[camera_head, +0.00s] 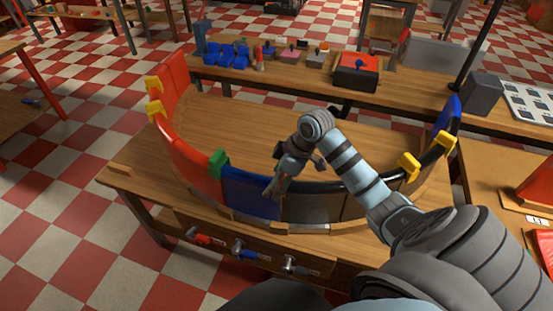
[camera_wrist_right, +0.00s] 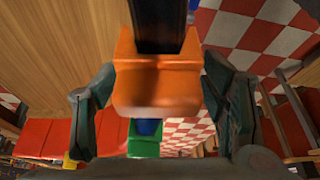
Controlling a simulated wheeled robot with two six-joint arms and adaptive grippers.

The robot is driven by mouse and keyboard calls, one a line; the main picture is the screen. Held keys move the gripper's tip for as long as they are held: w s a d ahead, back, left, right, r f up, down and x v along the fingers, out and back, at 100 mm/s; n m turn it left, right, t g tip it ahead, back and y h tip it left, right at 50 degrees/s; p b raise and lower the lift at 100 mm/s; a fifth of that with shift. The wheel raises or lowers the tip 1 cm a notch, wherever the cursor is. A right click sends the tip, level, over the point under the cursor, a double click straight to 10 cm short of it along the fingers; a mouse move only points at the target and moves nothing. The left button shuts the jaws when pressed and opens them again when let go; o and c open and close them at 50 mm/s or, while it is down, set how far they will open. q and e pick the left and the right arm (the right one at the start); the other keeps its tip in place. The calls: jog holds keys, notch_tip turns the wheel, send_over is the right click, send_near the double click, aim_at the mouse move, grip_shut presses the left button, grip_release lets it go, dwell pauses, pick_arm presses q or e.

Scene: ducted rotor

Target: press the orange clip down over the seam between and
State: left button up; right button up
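A curved ring wall stands on the wooden table, with a blue panel (camera_head: 250,195) and a black panel (camera_head: 312,205) meeting at the front. My right gripper (camera_head: 271,188) reaches down over the rim close to that blue-black seam. In the right wrist view an orange clip (camera_wrist_right: 155,85) sits between the two fingers of my right gripper (camera_wrist_right: 157,92), which close on its sides. A black bar (camera_wrist_right: 156,25) runs up from the clip in that view. Whether the clip touches the rim cannot be told. The clip is not made out in the head view. My left gripper is not in view.
A green clip (camera_head: 218,163) sits on the red-blue seam, left of my gripper. Yellow clips (camera_head: 154,84) (camera_head: 410,165) sit on the wall's left and right. Tools (camera_head: 245,250) hang at the table front. The table inside the ring is clear.

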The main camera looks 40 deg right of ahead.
jog(key=shift+r, duration=0.15)
jog(key=v, duration=1.1)
jog(key=shift+s+r, duration=0.25)
jog(key=shift+r, duration=0.1)
jog(key=shift+d, duration=0.1)
